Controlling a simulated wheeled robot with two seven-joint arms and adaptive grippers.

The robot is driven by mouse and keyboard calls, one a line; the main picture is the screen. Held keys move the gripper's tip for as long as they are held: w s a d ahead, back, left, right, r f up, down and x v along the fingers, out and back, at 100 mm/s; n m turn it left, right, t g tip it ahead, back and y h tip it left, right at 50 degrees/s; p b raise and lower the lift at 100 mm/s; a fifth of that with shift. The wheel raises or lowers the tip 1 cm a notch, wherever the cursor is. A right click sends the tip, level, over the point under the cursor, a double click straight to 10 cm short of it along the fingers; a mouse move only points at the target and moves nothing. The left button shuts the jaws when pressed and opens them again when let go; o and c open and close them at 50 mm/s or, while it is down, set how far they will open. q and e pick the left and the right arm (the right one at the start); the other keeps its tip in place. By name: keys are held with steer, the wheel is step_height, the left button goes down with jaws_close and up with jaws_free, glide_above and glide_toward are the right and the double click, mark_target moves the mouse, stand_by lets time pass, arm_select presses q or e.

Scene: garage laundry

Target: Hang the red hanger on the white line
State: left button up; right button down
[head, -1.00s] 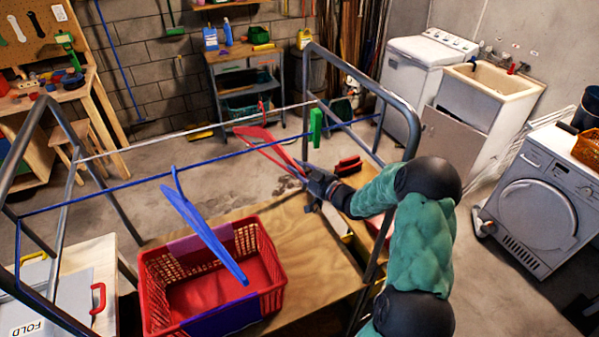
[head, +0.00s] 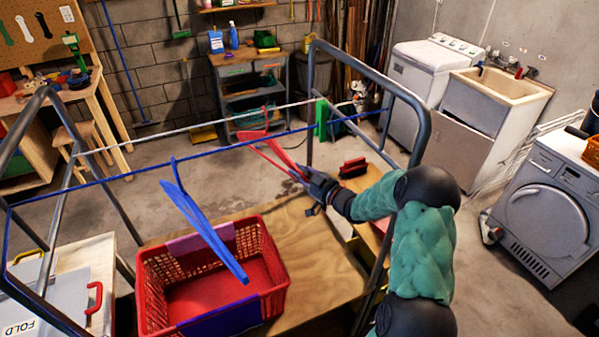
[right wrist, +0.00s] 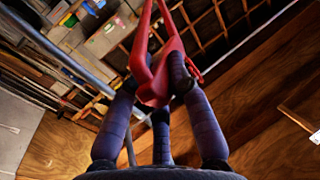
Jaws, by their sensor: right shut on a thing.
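The red hanger (head: 282,154) is above the wooden tabletop, near the right end of the rack. My right gripper (head: 310,177) is shut on its near end, and the right wrist view shows the fingers (right wrist: 156,88) around the red plastic (right wrist: 158,75). The hanger's hook overlaps the white line (head: 200,127) in the head view; I cannot tell whether it touches or rests on it. The blue line (head: 100,181) runs nearer to me, and the hanger's body shows around it. My left gripper is not in view.
A blue hanger (head: 205,232) hangs from the blue line over a red basket (head: 280,285). The grey rack frame (head: 425,120) stands close to my right arm. The white line left of the red hanger is clear.

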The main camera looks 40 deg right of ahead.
stand_by(0.3)
steer(key=c, duration=1.1)
jaws_free()
step_height(320, 180, up, 10)
steer(key=shift+f, duration=0.1)
